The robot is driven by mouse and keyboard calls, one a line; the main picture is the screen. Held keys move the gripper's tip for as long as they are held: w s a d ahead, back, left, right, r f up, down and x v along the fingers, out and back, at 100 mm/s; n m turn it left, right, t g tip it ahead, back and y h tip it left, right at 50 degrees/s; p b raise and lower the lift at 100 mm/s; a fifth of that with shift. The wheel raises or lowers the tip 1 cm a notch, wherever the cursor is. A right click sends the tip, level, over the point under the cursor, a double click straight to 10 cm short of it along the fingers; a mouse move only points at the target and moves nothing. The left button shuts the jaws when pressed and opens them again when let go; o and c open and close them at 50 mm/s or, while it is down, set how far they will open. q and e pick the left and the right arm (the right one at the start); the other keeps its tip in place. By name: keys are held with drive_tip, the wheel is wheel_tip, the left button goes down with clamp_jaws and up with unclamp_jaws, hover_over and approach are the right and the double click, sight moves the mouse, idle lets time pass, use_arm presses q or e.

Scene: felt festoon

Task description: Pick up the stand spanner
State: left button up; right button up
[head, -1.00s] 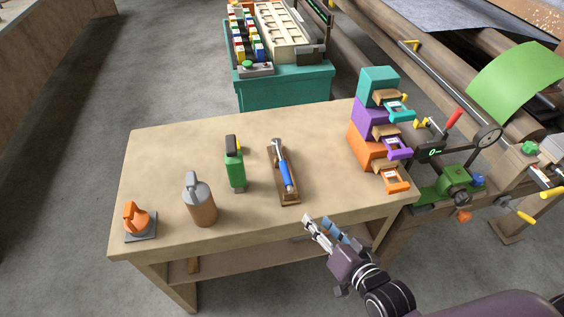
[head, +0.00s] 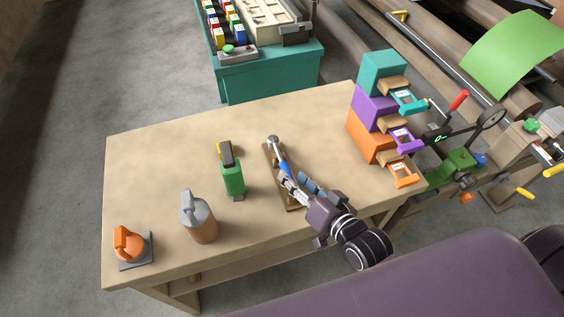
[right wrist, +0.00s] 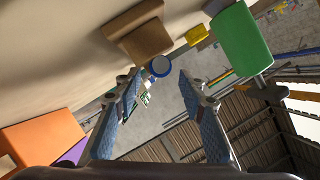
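The stand spanner (head: 284,166), with a silver head and blue handle, lies on a brown wooden stand (head: 292,206) on the table. My right gripper (head: 297,181) is over the near part of the stand, at the handle's lower end, and hides part of it. In the right wrist view my right gripper (right wrist: 158,82) is open. The handle's round blue end (right wrist: 159,66) shows just ahead, between the fingertips, with no finger visibly closed on it. The stand (right wrist: 138,38) shows beside it. My left gripper is out of view.
A green bottle-like tool (head: 233,178) stands left of the stand. A grey-topped brown can (head: 199,217) and an orange item (head: 128,244) are farther left. Stacked coloured drawers (head: 368,135) stand at the right. The table (head: 160,150) is clear at the back left.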

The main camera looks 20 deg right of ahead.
sight(290, 174)
drive_tip(key=p+x, duration=0.1)
drive_tip(key=x, duration=0.4)
drive_tip(key=shift+w+f, duration=0.1)
drive_tip(key=shift+w, duration=0.3)
clamp_jaws()
